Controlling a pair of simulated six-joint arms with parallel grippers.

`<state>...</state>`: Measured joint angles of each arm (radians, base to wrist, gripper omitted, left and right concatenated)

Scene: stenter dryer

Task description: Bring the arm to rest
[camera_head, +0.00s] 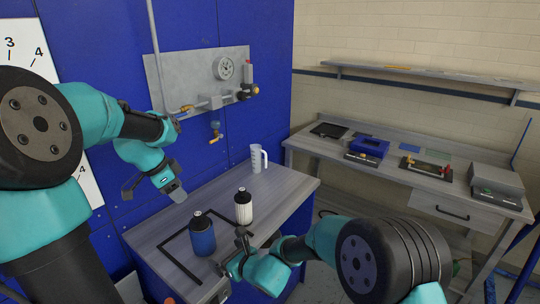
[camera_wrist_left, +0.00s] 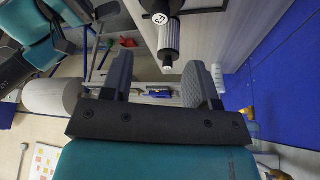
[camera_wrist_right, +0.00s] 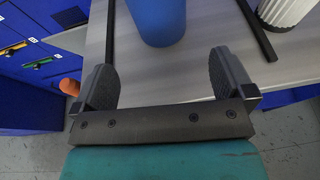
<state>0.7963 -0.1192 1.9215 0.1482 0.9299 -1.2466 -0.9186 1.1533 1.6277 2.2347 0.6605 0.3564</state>
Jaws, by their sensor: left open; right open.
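My left gripper (camera_head: 158,186) is in the air at the left, in front of the blue panel and above the table's left side. In the left wrist view its two fingers (camera_wrist_left: 163,85) stand apart with nothing between them. My right gripper (camera_head: 232,252) is low at the table's front edge, close to the blue bottle (camera_head: 202,235). In the right wrist view its fingers (camera_wrist_right: 162,82) are spread and empty, and the blue bottle (camera_wrist_right: 158,20) stands beyond them. A white ribbed bottle (camera_head: 243,207) with a dark cap stands upright behind and right of the blue one.
The grey table (camera_head: 285,190) carries a black outline around the blue bottle and a white jug (camera_head: 258,158) at the back. A wall plate (camera_head: 185,75) with a gauge and valves sits above. A workbench (camera_head: 400,178) with devices stands at the right.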

